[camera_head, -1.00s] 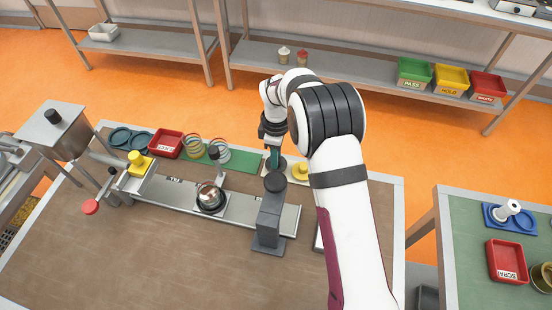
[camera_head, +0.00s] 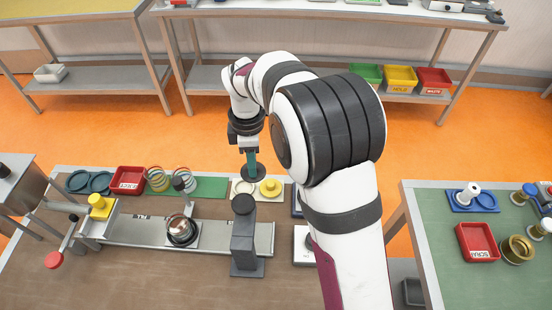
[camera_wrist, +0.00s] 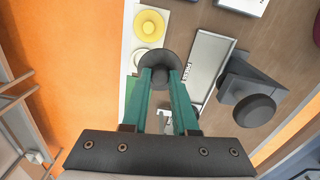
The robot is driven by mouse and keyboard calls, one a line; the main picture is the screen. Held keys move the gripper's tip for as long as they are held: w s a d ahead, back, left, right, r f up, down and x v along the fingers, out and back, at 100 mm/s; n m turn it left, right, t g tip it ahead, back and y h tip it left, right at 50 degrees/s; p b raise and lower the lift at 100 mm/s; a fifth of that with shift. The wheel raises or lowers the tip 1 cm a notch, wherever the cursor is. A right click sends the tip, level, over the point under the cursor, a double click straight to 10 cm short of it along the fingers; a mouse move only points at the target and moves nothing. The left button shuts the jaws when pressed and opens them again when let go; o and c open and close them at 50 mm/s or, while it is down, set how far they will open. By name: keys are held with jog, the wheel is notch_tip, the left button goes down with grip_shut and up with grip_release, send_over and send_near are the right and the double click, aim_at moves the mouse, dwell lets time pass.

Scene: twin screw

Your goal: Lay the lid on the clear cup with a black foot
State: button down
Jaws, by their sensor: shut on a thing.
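A dark round lid (camera_head: 253,172) with a knob hangs in my gripper (camera_head: 250,152) just above the white pad at the far edge of the bench. In the wrist view the green fingers (camera_wrist: 165,82) are shut on the knob of the dark lid (camera_wrist: 159,60). The clear cup with a black foot (camera_head: 181,228) stands on the metal track, left of and nearer than my gripper. Its top looks open, with something coppery inside. The cup is not clearly seen in the wrist view.
A yellow lid (camera_head: 270,188) lies on the white pad, beside a pale round spot (camera_head: 243,187). Ringed clear cups (camera_head: 157,179) and a red tray (camera_head: 128,180) stand at the back left.

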jog(key=s+a+n, duration=0.2)
jog(key=s+a, duration=0.4)
jog(key=a, duration=0.3)
jog(key=s+a+n, duration=0.1)
jog(key=s+a, duration=0.5)
jog(key=a, duration=0.3)
jog(key=shift+w+d+f, duration=0.15)
jog(key=shift+f, duration=0.7)
jog(key=shift+w+d+f, duration=0.1)
jog(key=shift+f, duration=0.7)
jog(key=shift+f, duration=0.35)
jog(key=shift+f, duration=0.4)
jog(key=shift+c, duration=0.2)
grip_release()
